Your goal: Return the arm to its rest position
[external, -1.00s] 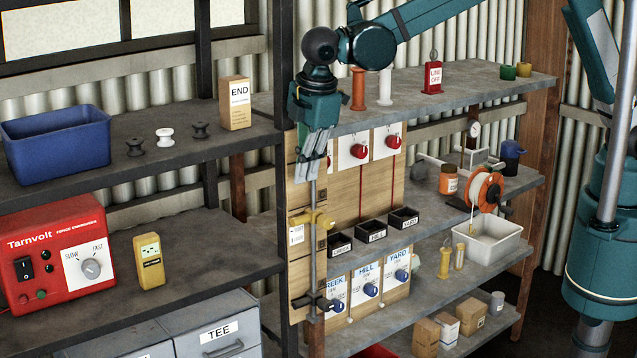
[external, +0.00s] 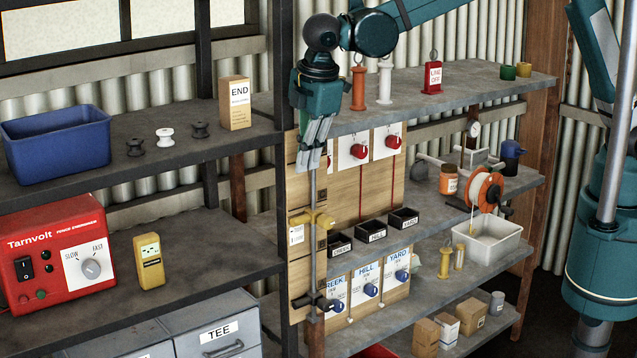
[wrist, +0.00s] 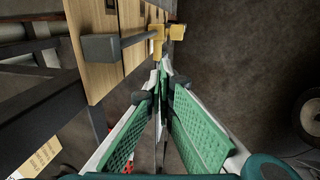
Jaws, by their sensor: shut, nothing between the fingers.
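My gripper (external: 315,158) hangs fingers-down in the external view, in front of the upper part of the wooden board (external: 342,185). Its fingers are shut and hold nothing. The fingertips are close to the top of a grey upright rod with a yellow clamp (external: 312,220); I cannot tell from the external view whether they touch it.
The board carries red knobs (external: 393,142), black bins (external: 404,218) and blue knobs (external: 369,290). Orange and white posts (external: 385,82) and a red LINE OFF tag (external: 433,78) stand on the shelf behind my gripper. A dark shelf post (external: 284,60) is just left.

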